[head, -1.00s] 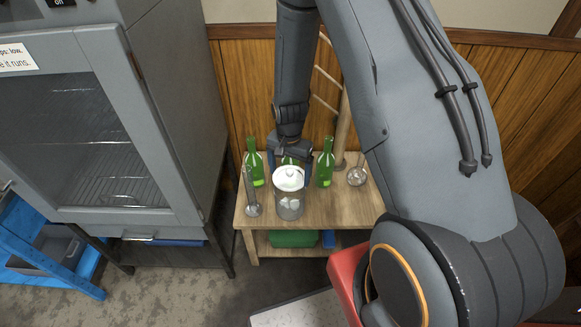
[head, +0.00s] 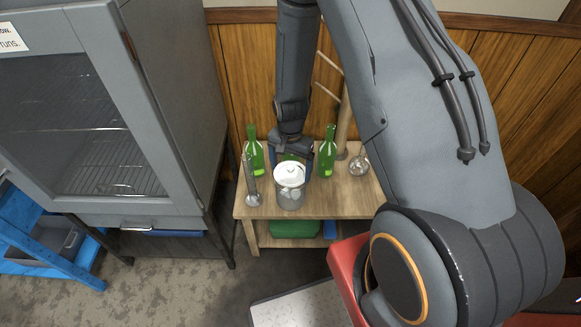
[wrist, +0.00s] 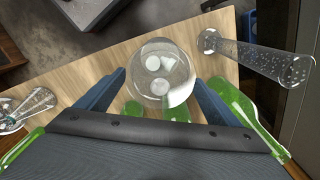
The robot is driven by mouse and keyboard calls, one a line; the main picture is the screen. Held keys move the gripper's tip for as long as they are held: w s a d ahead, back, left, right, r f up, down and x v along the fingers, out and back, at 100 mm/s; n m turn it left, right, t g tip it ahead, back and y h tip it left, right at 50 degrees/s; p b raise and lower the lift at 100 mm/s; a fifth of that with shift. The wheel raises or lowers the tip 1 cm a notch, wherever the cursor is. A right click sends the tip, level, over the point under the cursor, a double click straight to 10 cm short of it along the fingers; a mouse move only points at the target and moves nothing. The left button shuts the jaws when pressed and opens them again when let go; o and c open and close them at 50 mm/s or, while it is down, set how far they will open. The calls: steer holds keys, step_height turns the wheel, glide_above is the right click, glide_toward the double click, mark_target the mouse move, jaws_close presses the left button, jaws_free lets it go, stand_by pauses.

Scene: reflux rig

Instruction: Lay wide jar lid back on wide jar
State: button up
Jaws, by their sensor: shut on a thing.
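The wide jar (head: 290,200) is a clear glass cylinder standing on the small wooden table, with pale lumps inside. The wide jar lid (head: 289,174) looks pale and round in the head view and lies level over the jar's mouth. Whether it fully touches the rim I cannot tell. My gripper (head: 291,165) points down from above, its blue fingers on either side of the lid, shut on it. In the wrist view the round lid (wrist: 160,88) sits between the fingertips and looks see-through, with pale lumps showing below. It hides the jar's rim there.
Green bottles (head: 327,155) (head: 254,157) stand close on both sides behind the jar. A glass cylinder (head: 250,185) is just left of it, and a round glass flask (head: 359,165) is to the right. The wooden table (head: 335,205) has bare room right of the jar.

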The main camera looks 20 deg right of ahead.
mark_target(291, 167)
steer(key=shift+f, duration=0.25)
steer(key=shift+f, duration=0.85)
stand_by(1.1)
steer(key=o, duration=0.9)
step_height(291, 167, up, 9)
steer(key=p, duration=0.5)
